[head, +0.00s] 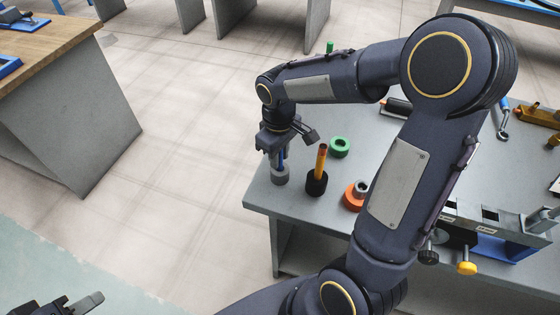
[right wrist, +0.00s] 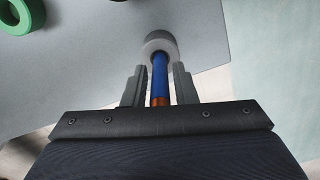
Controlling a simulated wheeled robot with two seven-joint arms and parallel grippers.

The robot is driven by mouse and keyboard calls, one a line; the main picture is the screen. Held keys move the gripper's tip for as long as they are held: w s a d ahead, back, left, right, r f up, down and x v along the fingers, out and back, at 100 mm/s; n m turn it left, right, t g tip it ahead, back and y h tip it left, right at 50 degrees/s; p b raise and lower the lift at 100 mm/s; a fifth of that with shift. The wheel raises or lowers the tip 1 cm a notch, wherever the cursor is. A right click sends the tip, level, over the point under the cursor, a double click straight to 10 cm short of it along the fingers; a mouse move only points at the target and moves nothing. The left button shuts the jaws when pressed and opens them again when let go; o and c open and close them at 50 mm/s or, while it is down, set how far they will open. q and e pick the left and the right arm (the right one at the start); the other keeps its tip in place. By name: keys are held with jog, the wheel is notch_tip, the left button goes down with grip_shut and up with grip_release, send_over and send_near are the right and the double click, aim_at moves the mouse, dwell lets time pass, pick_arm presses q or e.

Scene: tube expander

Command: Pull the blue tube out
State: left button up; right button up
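The blue tube (head: 282,158) stands upright in a round grey holder (head: 280,177) near the table's left corner. In the right wrist view the blue tube (right wrist: 160,78) runs from the grey holder (right wrist: 160,43) to a copper-coloured end (right wrist: 160,101) near my palm. My right gripper (head: 277,153) is above the holder, with its fingers on either side of the tube. In the right wrist view a narrow gap shows between each finger and the tube, so the right gripper (right wrist: 160,72) looks open. My left gripper (head: 68,304) is partly cut off at the bottom left, away from the table.
An orange tube (head: 321,158) stands in a black holder (head: 317,183) just right of the blue one. A green ring (head: 340,147) and an orange ring (head: 354,196) lie nearby. A blue rack (head: 505,248) and tools are farther right. My right arm hides the table's middle.

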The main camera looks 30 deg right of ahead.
grip_shut()
jog(key=shift+r+p, duration=0.6)
jog(key=shift+r, duration=0.1)
dwell(0.4)
jog(key=shift+r+p, duration=4.45)
jog(key=shift+r, duration=1)
